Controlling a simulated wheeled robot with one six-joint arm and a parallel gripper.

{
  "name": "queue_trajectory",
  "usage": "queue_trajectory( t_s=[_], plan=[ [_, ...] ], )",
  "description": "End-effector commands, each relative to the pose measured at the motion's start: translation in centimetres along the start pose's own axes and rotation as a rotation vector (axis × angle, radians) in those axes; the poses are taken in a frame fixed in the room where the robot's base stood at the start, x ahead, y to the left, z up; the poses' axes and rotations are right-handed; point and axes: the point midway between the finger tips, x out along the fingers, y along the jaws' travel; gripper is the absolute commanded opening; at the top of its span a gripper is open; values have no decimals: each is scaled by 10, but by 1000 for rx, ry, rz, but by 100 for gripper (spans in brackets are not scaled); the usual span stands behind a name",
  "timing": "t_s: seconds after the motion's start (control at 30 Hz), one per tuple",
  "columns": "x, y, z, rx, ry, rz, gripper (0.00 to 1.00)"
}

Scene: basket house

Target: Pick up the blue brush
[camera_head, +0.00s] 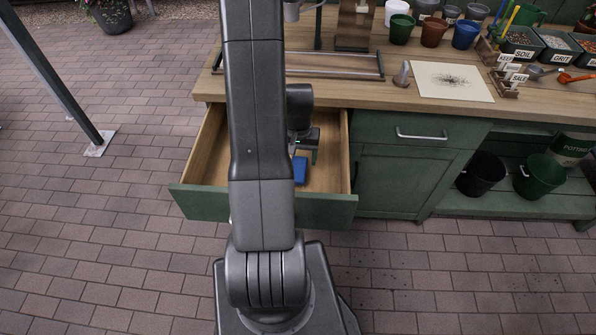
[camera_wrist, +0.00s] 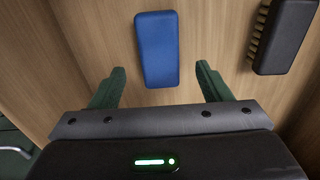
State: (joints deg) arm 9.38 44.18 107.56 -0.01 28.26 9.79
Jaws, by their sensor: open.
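The blue brush (camera_wrist: 158,48) lies on the wooden drawer floor in the wrist view, with only its smooth blue back showing. In the head view the blue brush (camera_head: 299,170) shows in the open drawer, partly hidden by my arm. My gripper (camera_wrist: 160,84) is open and empty, its two green fingers apart on either side of the brush's near end. In the head view my gripper (camera_head: 304,153) is inside the drawer area, mostly hidden by my arm. I cannot tell its exact height above the brush.
A black brush with tan bristles (camera_wrist: 284,36) lies right of the blue one. The open drawer (camera_head: 335,208) has wooden walls and a green front. The workbench (camera_head: 360,97) above it holds a white sheet (camera_head: 450,81), pots and labelled bins.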

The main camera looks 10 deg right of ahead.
Motion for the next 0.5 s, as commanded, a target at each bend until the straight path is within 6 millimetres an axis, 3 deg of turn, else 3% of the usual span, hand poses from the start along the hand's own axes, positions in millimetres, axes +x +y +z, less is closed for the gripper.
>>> queue_trajectory(
  t_s=[0.17, 0.5],
  plan=[
    [8, 0, 1, -1, -3, 0, 71],
    [46, -3, 6, 0, -3, 0, 71]
  ],
)
